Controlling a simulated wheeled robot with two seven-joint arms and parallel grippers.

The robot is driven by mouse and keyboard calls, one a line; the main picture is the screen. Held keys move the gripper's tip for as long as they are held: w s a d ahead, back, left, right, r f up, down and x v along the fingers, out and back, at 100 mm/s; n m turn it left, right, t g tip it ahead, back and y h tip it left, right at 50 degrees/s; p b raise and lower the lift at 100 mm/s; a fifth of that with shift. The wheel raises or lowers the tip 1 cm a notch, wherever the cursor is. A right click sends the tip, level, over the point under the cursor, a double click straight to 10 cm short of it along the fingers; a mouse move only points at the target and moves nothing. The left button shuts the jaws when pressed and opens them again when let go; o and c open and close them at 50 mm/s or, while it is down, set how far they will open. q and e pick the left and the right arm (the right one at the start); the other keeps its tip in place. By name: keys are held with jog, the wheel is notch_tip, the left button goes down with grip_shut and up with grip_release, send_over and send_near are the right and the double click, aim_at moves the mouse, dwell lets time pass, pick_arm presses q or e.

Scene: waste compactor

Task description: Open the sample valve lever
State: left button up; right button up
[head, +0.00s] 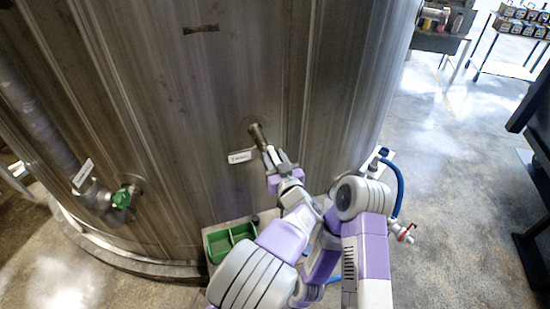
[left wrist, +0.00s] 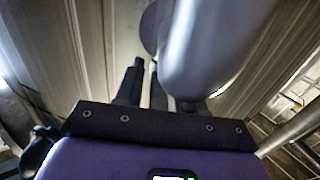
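The sample valve shows as a short metal pipe stub (head: 257,134) on the tank wall, with a white label (head: 241,156) beside it. My left gripper (head: 274,157) is at the outer end of this stub, and it hides that end. I cannot make out the lever itself. In the left wrist view, a dark finger (left wrist: 132,85) stands on the left. A large smooth silver body covers most of the other finger. The fingers appear apart, and I see nothing clearly held between them. My right gripper is not in view.
The tall metal tank (head: 215,70) fills the left and middle. A green divided tray (head: 231,240) is below the stub. A green-handled valve (head: 122,198) is on the left. A blue hose (head: 399,190) and a red-handled tap (head: 404,235) are on the right. Open floor (head: 450,200) lies right.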

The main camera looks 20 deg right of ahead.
pick_arm(q)
jog(key=shift+o, duration=0.3)
jog(key=shift+r, duration=0.15)
notch_tip(320, 180, up, 10)
jog(key=shift+p, duration=1.1)
